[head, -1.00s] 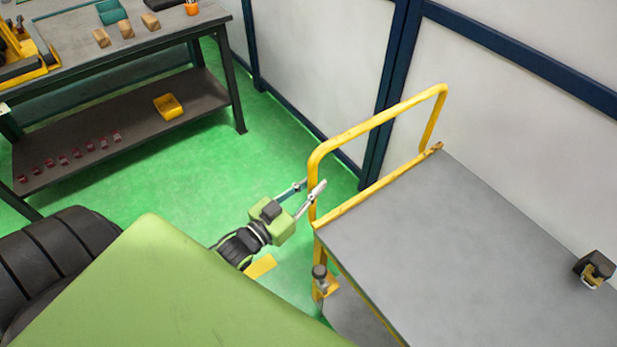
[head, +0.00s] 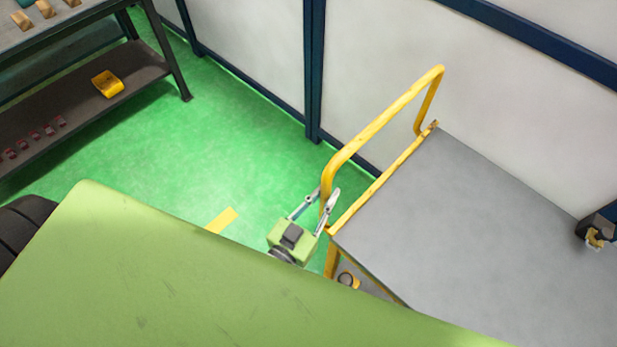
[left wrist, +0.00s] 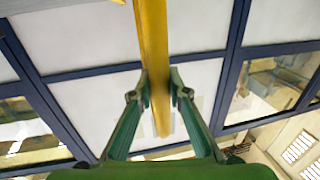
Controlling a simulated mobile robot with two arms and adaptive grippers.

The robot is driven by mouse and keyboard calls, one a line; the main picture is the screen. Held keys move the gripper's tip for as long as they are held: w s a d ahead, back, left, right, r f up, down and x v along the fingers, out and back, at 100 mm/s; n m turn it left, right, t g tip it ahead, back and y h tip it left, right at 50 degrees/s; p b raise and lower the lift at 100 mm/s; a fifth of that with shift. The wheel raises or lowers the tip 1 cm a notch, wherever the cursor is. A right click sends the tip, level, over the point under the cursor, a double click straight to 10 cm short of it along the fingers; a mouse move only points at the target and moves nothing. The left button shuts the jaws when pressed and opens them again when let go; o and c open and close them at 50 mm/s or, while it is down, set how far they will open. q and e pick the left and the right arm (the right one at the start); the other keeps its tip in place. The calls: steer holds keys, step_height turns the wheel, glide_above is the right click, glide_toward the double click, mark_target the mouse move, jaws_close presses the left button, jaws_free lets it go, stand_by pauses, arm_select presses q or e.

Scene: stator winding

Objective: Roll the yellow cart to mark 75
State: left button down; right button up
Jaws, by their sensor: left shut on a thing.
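The yellow cart has a grey top (head: 480,230) and a yellow push handle (head: 385,117) at its far left end. My left gripper (head: 323,203) is shut on the near upright of that handle. In the left wrist view the yellow handle bar (left wrist: 154,60) runs between the two fingers (left wrist: 155,95), which touch it on both sides. My right gripper is not in view. No mark with the number 75 can be read. A yellow strip (head: 221,220) lies on the green floor left of my left gripper.
A dark workbench (head: 75,40) with wooden blocks and a lower shelf holding a yellow bin (head: 108,84) stands at the upper left. White wall panels (head: 400,50) with blue posts run behind the cart. Green floor (head: 220,130) is clear between bench and cart. A small dark object (head: 598,232) is at the cart's right.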

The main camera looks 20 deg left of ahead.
arm_select(q)
steer(key=shift+s+d, duration=0.25)
steer(key=shift+d, duration=0.45)
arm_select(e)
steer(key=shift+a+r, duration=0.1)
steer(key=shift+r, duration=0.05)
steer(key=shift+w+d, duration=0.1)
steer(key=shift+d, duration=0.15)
arm_select(q)
steer(key=c, duration=1.9)
jaws_free()
steer(key=shift+d, duration=0.1)
steer(key=shift+s, duration=0.1)
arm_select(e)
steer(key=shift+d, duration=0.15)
arm_select(q)
steer(key=s+a, duration=0.2)
steer(key=s, duration=0.9)
steer(key=shift+s, duration=0.4)
steer(key=shift+a, duration=0.1)
